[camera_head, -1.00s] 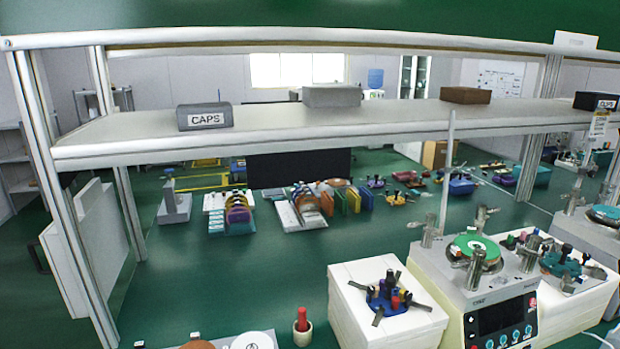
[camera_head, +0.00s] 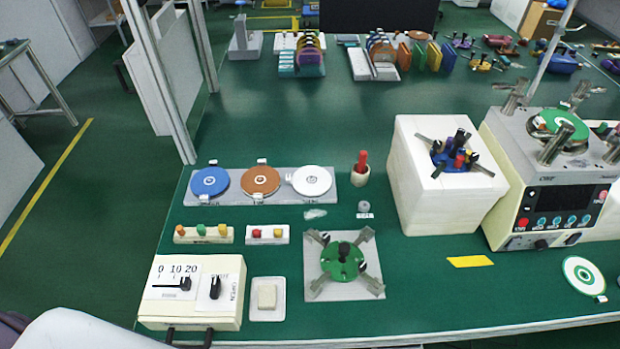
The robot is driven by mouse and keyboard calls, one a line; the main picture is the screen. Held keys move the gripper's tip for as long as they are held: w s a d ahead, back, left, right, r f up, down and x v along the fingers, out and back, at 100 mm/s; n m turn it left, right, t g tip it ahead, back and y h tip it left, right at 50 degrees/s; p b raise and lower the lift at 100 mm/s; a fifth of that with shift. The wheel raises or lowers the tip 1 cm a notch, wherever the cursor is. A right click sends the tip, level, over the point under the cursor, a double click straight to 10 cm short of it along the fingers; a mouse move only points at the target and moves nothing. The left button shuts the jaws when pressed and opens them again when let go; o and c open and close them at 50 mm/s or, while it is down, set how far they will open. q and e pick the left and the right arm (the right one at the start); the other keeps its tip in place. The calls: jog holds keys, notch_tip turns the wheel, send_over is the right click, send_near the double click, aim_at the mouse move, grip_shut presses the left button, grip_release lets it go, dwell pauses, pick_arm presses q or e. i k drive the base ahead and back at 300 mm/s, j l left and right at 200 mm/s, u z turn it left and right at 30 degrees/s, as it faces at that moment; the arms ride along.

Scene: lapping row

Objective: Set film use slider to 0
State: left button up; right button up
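A cream box (camera_head: 230,308) stands at the front left of the green bench. Its top has a white panel marked 0, 10, 20 from left to right, with a black slider knob (camera_head: 185,284) on a thin dark track below the numbers. The knob sits right of the 0, roughly between the 10 and the 20; its exact reading is too small to tell. Neither gripper can be made out. A pale rounded part of my own body shows at the bottom left, left of the box.
Right of the slider is a black rotary knob (camera_head: 215,288). Behind are blocks with coloured pegs (camera_head: 203,234) and a tray with three discs (camera_head: 228,200). Two dark prongs show at the box's front.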

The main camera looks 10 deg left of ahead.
aim_at(185, 284)
jog(key=u, duration=1.7)
